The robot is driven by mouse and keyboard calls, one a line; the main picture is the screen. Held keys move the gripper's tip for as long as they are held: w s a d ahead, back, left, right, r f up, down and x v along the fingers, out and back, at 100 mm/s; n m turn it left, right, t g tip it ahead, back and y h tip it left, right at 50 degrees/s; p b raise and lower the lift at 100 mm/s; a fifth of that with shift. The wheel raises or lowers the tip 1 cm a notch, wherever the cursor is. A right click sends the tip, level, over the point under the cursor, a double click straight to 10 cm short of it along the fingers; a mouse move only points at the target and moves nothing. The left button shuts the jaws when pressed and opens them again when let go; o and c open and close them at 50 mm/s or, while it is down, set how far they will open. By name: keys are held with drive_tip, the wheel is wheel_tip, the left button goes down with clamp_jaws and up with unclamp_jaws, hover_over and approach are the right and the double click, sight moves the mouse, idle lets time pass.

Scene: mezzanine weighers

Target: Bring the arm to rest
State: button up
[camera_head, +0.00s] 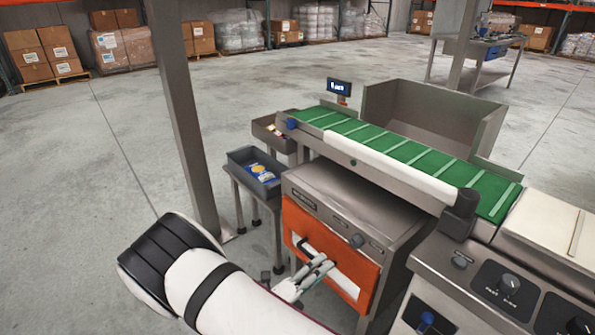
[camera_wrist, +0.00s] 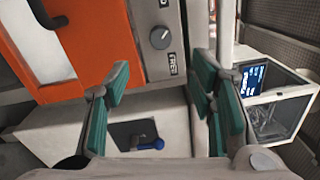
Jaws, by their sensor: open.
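My gripper (camera_head: 318,268) is at the end of my white arm, in front of the orange panel (camera_head: 362,272) of the grey machine cabinet in the head view. In the wrist view its two teal-padded fingers (camera_wrist: 161,78) stand apart with nothing held between them. The orange panel also fills the upper left of the wrist view (camera_wrist: 100,45). I cannot tell how far the fingers are from the panel, and they partly hide its pale window in the head view.
A green conveyor belt (camera_head: 405,152) runs above the cabinet. A grey bin (camera_head: 253,172) holding a blue-and-yellow item stands left of the cabinet, near a steel post (camera_head: 183,110). A control panel (camera_head: 508,290) is at lower right. Open floor (camera_head: 70,190) lies to the left.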

drive_tip(key=s+d+r+m+g+y, duration=0.2)
drive_tip(key=s+d+r+m+g, duration=0.25)
drive_tip(key=r+m, duration=0.35)
drive_tip(key=s+d+r+m+g+y, duration=0.1)
drive_tip(key=s+d+r+m+g, duration=0.35)
drive_tip(key=r+m, duration=0.35)
drive_tip(key=s+d+r+m+g+y, duration=0.2)
drive_tip(key=s+d+r+m+g, duration=0.25)
drive_tip(key=r+m, duration=0.35)
drive_tip(key=s+a+r+m+t+y, duration=0.2)
drive_tip(key=s+r+m+y, duration=0.25)
drive_tip(key=s+m, duration=0.5)
drive_tip(key=s+a+r+m+t+y, duration=0.1)
drive_tip(key=s+r+m+t+y, duration=0.15)
drive_tip(key=s+m+y, duration=0.5)
drive_tip(key=s+r+t+h+p, duration=0.1)
drive_tip(key=s+r+p, duration=0.1)
drive_tip(key=r+p, duration=0.8)
drive_tip(key=s+r+t+h+p, duration=0.1)
drive_tip(key=r+p, duration=1)
drive_tip(key=r, duration=0.2)
drive_tip(key=shift+s+a+r, duration=0.2)
drive_tip(key=shift+s, duration=0.15)
